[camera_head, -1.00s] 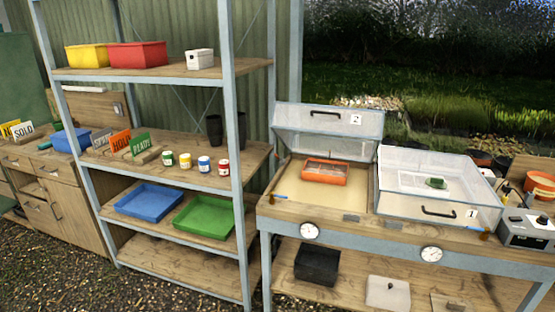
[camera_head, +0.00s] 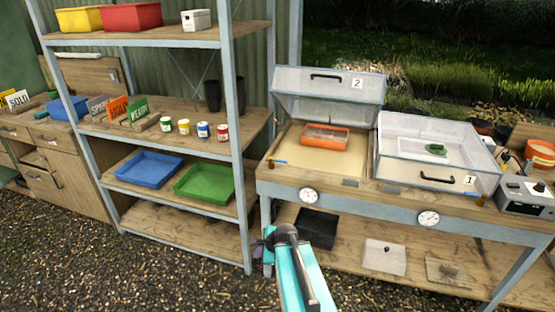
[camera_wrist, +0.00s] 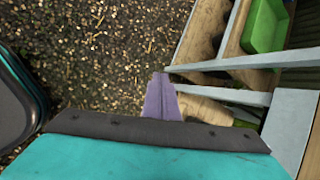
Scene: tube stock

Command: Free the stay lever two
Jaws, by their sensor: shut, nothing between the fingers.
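The lid marked 2 (camera_head: 330,90) is raised over the left bay of the bench. A small blue lever with an orange-brown end (camera_head: 277,161), likely stay lever two, is at the front left corner of that bay. My gripper (camera_wrist: 162,98) shows purple fingers, shut and empty, above the gravel in the wrist view. In the head view my teal arm is in front of the bench's left leg, and the gripper is lower than the lever and apart from it. The fingertips are mostly hidden there.
An orange tray (camera_head: 325,137) stands in the left bay. The lid marked 1 (camera_head: 437,150) is down on the right, with a similar blue lever (camera_head: 477,194) at its front. The shelf rack (camera_head: 238,150) stands close to my arm's left. Gravel (camera_head: 170,270) is clear in front.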

